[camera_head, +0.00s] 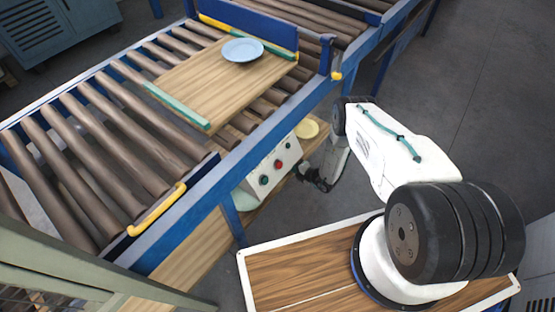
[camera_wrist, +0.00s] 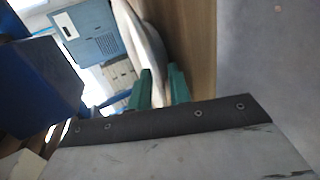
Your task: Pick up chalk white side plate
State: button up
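The chalk white side plate (camera_wrist: 148,42) shows nearly edge-on in the wrist view, beside a wooden surface. A pale plate (camera_head: 245,201) lies on the lower wooden shelf in the head view, partly hidden by the control box; it looks like the same plate. My gripper (camera_wrist: 160,88) has its two green fingers apart, with the plate's near rim at the gap between them. I cannot tell whether either finger touches it. In the head view my gripper is low beside the control box, its fingertips hidden.
A light blue plate (camera_head: 243,50) sits on a wooden board (camera_head: 200,88) on the roller conveyor. A yellow plate (camera_head: 307,129) lies on the lower shelf. The control box (camera_head: 272,168) and the blue conveyor frame (camera_head: 228,165) are close to my arm. Open floor lies to the right.

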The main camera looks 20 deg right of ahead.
jog(key=shift+w+a, duration=0.1)
grip_shut()
jog(key=shift+r, duration=0.1)
